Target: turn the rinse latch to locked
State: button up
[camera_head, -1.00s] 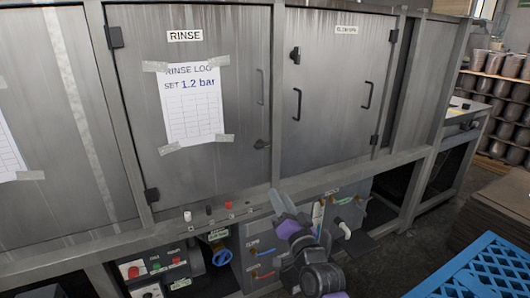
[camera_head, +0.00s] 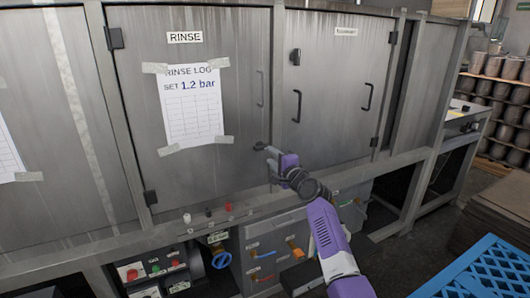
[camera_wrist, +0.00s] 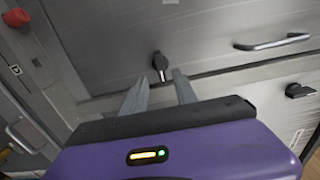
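The rinse door (camera_head: 230,115) is shut, with its label above and a taped log sheet on it. The rinse latch (camera_head: 260,146) is a small dark lever near the door's lower right edge. In the wrist view the rinse latch (camera_wrist: 160,66) is a black knob with a short lever pointing toward the door seam. My gripper (camera_head: 271,157) is at the latch in the head view and partly hides it. In the wrist view my gripper (camera_wrist: 159,88) is open and empty; its fingertips are just short of the lever. I cannot tell if they touch it.
The rinse door's bar handle (camera_head: 261,88) is above the latch. A second door (camera_head: 335,95) on the right has its own black latch (camera_head: 294,57). Below are a ledge with coloured knobs and a blue handwheel (camera_head: 222,259). A blue crate (camera_head: 470,275) stands at lower right.

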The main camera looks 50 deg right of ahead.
aim_at(263, 149)
jog(key=shift+b+x, duration=0.9)
jog(key=shift+x, duration=2.15)
grip_shut()
